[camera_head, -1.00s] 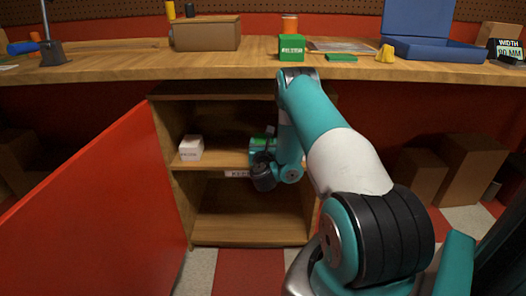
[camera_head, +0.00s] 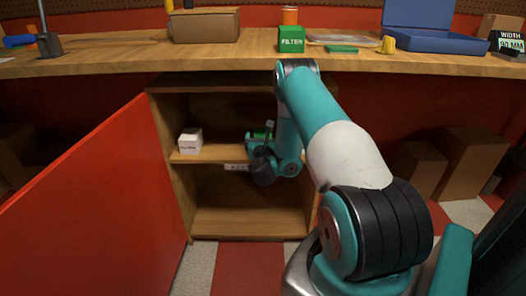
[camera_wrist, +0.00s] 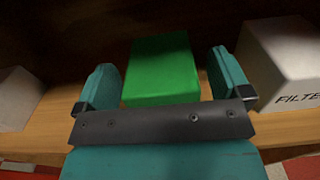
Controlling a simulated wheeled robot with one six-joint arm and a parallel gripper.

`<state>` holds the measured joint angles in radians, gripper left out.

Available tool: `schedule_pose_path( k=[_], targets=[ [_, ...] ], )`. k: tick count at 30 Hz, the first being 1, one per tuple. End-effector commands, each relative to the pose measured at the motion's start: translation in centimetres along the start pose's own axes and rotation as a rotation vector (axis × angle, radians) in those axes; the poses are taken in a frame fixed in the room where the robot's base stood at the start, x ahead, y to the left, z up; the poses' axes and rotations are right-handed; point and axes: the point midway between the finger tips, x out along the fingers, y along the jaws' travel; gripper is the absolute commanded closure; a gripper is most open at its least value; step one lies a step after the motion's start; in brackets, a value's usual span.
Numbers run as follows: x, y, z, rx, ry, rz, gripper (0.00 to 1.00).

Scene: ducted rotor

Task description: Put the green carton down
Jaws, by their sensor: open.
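The green carton (camera_wrist: 165,70) stands on the cabinet's middle shelf (camera_wrist: 50,135), between the two fingers of my gripper (camera_wrist: 170,85) in the wrist view. The fingers are apart, with a gap showing on each side of the carton. In the head view, a small part of the green carton (camera_head: 262,135) shows by my gripper (camera_head: 262,138) inside the cabinet; my wrist hides most of it.
A white carton (camera_head: 190,140) stands on the shelf at left. In the wrist view, white cartons flank the green one, left (camera_wrist: 15,97) and right (camera_wrist: 280,65). The red door (camera_head: 90,195) is open. Another green carton (camera_head: 291,40) stands on the bench (camera_head: 150,62).

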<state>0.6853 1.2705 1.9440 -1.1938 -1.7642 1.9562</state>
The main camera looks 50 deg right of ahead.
Motion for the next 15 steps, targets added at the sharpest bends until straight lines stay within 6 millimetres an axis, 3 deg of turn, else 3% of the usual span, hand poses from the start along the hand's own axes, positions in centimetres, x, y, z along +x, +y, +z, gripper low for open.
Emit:
schedule_pose_path(
  k=[3,15],
  targets=[
    [-1.6,0.1,-0.9,-0.002,0.0,0.003,0.04],
    [-9.1,0.1,-0.7,-0.001,-0.002,0.004,0.04]
  ],
)
